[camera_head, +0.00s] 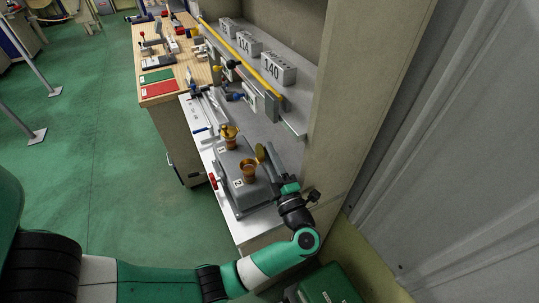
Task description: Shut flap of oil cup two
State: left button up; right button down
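Oil cup two (249,174) is a brass cup on a grey housing, beside a white label marked 2 (238,183). Its round brass flap (261,153) stands raised at the cup's upper right, so the cup is open. My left gripper (269,157) reaches in from the lower right, with its dark fingers right beside the flap's right side. I cannot tell whether they touch it or how far apart they are. A second brass oil cup (230,141) stands farther back, near the label marked 1. My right gripper is not in view.
The grey housing (237,202) sits on a white bench top, with a red-handled part (213,181) on its left. A cabinet side wall (363,90) rises close on the right. Numbered grey blocks (279,69) stand on the shelf behind. Open green floor lies left.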

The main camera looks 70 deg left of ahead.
aim_at(252, 171)
pick_arm(q)
grip_shut()
jog(key=n+b, duration=0.1)
jog(key=n+g+b, duration=0.1)
jog(key=shift+s+n, duration=0.3)
jog(key=shift+n, duration=0.1)
jog(key=n+g+b, duration=0.1)
jog(key=n+b, duration=0.1)
jog(key=n, duration=0.1)
jog(key=s+n+g+b, duration=0.1)
jog(key=n+b, duration=0.2)
jog(key=s+n+g+b, duration=0.1)
jog(key=n+b, duration=0.1)
jog(key=n, duration=0.1)
jog(key=shift+s+d+r+h+b, duration=0.1)
jog(key=shift+s+d+h+b, duration=0.1)
jog(key=shift+h+b, duration=0.15)
jog(key=n+b, duration=0.3)
jog(key=s+n+g+h+b, duration=0.1)
jog(key=n+b, duration=0.2)
jog(key=s+f+n+g+h+b, duration=0.1)
jog(key=n+b, duration=0.2)
jog(key=shift+s+n, duration=0.15)
jog(key=shift+n, duration=0.15)
jog(key=shift+s+f+n+h+b, duration=0.15)
jog(key=shift+s+n+h+b, duration=0.1)
jog(key=shift+n+b, duration=0.55)
jog(key=shift+s+f+n+h+b, duration=0.1)
jog(key=shift+f+n+h+b, duration=0.1)
jog(key=shift+n+b, duration=0.6)
